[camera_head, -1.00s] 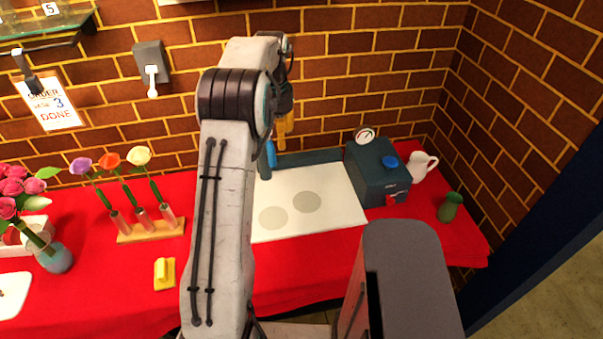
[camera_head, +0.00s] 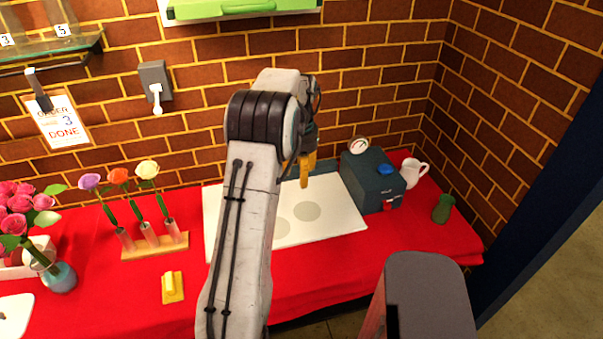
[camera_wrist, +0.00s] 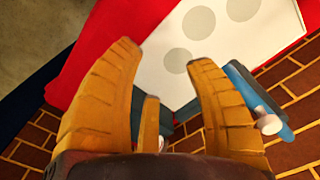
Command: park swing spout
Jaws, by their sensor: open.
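The blue swing spout (camera_wrist: 258,98) shows in the wrist view as a bar with a white knob, right of my right finger and close beside it. I cannot tell if they touch. In the head view the spout is hidden behind my arm. My gripper (camera_wrist: 165,60) is open, its yellow fingers spread with nothing held between the tips. In the head view my gripper (camera_head: 306,168) hangs over the back of the white board (camera_head: 340,205), which has grey round marks. A teal machine (camera_head: 372,182) with a gauge, blue cap and red tap stands right of the board.
A white jug (camera_head: 413,172) and green vase (camera_head: 443,208) stand at the right. A flower rack (camera_head: 155,246), yellow block (camera_head: 172,287) and rose vase (camera_head: 60,277) are at the left. A lever switch (camera_head: 156,85) is on the brick wall. Red cloth in front is clear.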

